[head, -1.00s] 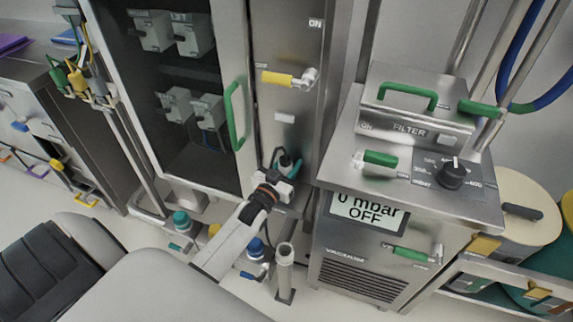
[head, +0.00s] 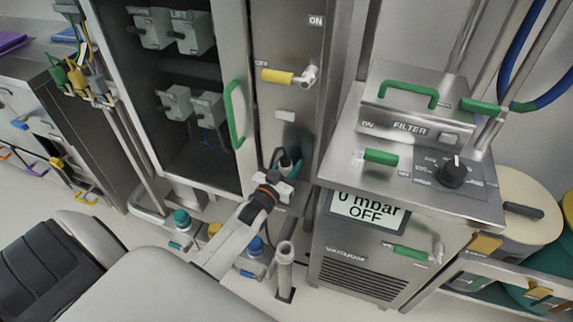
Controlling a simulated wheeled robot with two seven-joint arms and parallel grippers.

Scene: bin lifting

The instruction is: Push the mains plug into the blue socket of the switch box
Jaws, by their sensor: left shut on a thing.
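The switch box is the tall steel cabinet front (head: 288,60) with a yellow-handled lever (head: 278,76) between ON and OFF marks. My left gripper (head: 283,168) is at the lower part of this front, shut on a small dark plug (head: 286,160) of which only a part shows. The gripper and plug cover the spot in front of them, so I cannot make out the blue socket or tell whether the plug is in it. My right gripper is out of view.
A glass-fronted cabinet door with a green handle (head: 235,115) stands left of the switch box. A vacuum unit (head: 357,255) reading 0 mbar OFF stands close on the right, with a filter box (head: 415,105) on top. A short steel post (head: 285,270) rises below my arm.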

